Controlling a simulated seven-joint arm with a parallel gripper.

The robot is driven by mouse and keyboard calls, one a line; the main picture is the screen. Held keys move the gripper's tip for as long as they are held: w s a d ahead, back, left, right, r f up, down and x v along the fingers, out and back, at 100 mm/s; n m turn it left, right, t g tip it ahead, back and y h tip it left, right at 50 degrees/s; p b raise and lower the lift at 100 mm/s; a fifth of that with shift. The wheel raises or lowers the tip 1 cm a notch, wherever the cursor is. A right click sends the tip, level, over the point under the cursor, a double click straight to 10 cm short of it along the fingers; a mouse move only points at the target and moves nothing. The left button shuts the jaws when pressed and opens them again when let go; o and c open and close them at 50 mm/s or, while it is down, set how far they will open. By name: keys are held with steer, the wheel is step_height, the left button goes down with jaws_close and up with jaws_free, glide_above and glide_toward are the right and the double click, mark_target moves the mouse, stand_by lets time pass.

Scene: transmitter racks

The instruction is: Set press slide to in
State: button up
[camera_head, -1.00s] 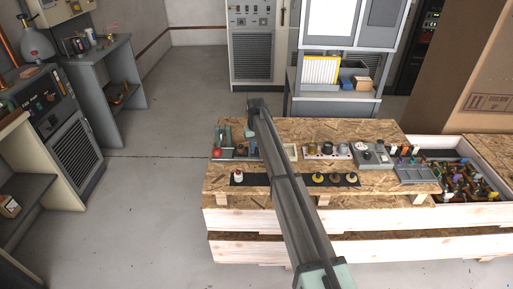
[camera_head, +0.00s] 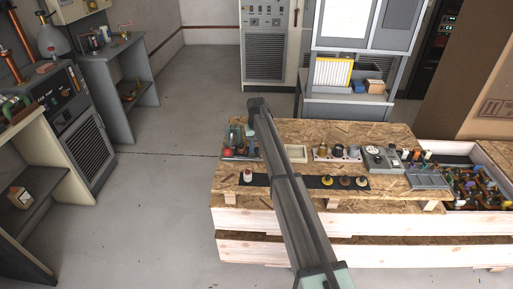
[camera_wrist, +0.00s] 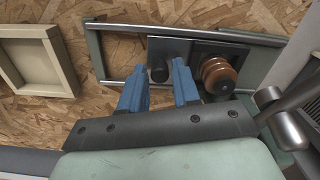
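The press (camera_head: 238,143) stands at the left end of the wooden crate top, with a red ball on it. In the wrist view it shows as a green frame (camera_wrist: 110,45) with metal rails. A dark plate, which looks like the press slide (camera_wrist: 170,50), sits on the rails with a round dark knob (camera_wrist: 160,72). A copper-coloured ribbed part (camera_wrist: 217,73) is to its right. My gripper (camera_wrist: 160,88) has two blue fingers spread apart, on either side of the knob in the picture. I cannot tell whether they touch it. In the head view my arm hides the gripper.
A pale shallow wooden tray (camera_wrist: 42,88) lies left of the press in the wrist view. A metal lever with a cylindrical end (camera_wrist: 286,128) is close to my gripper's right side. Pots (camera_head: 337,152), a black strip of knobs (camera_head: 318,183) and a grey box (camera_head: 378,157) stand along the crate.

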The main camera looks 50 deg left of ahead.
step_height(320, 180, up, 14)
steer(key=shift+f, duration=0.25)
stand_by(0.4)
steer(key=shift+o, duration=1.4)
steer(key=shift+r, duration=0.1)
step_height(320, 180, down, 14)
steer(key=n, duration=1.2)
steer(key=shift+r, duration=0.1)
steer(key=shift+c, duration=0.2)
jaws_close()
